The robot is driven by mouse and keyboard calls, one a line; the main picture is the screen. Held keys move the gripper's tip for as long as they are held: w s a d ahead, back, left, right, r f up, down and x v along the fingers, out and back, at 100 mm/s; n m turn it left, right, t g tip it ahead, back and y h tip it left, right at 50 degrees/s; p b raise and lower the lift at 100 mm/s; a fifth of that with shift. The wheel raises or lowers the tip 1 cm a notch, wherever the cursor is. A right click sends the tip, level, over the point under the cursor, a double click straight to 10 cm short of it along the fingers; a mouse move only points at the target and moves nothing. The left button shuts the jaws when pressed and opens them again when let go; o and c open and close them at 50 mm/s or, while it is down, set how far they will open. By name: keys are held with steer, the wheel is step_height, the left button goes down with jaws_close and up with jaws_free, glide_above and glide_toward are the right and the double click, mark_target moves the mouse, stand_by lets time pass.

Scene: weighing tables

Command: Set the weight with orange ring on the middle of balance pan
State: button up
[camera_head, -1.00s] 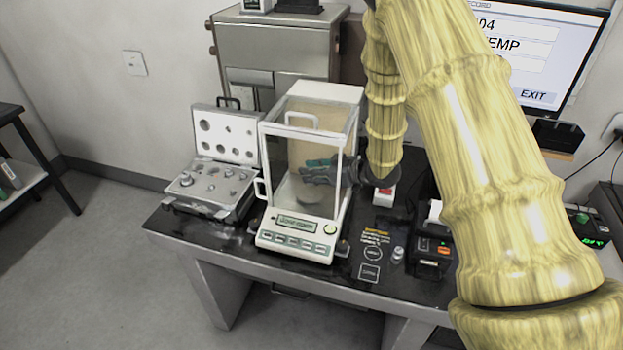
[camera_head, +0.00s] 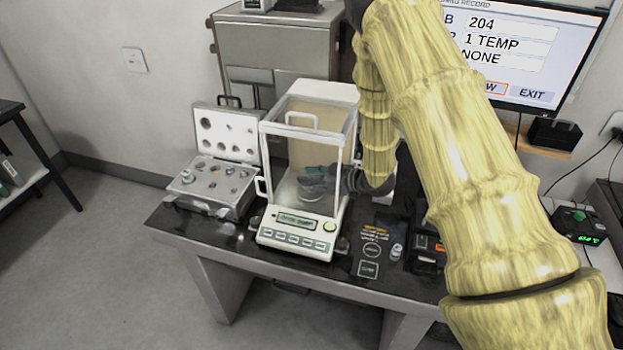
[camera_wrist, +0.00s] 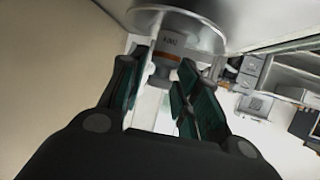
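The weight with orange ring (camera_wrist: 164,54) is a grey metal weight with a knob, seen in the wrist view. My gripper (camera_wrist: 163,76) has its dark green finger pads on either side of the knob and appears shut on it. The weight's base is against or just over the round metal balance pan (camera_wrist: 207,40); I cannot tell if it touches. In the head view, my gripper (camera_head: 314,182) reaches through the right side of the balance (camera_head: 300,234) into its glass chamber, low over the pan. The weight is not clear there.
An open weight case (camera_head: 208,208) with several weights stands left of the balance. The chamber's walls are close around my gripper. A small pale container (camera_head: 397,252) and marked squares are on the black table (camera_head: 340,268) at the right. A monitor (camera_head: 520,60) stands behind.

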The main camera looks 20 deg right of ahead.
steer(key=shift+o, duration=0.3)
steer(key=shift+r, duration=0.15)
steer(key=shift+s+d, duration=0.25)
steer(key=shift+d, duration=0.05)
steer(key=b+v, duration=0.3)
steer(key=v, duration=0.8)
steer(key=shift+r+b, duration=0.2)
steer(key=shift+b, duration=0.2)
steer(key=shift+s+d, duration=0.1)
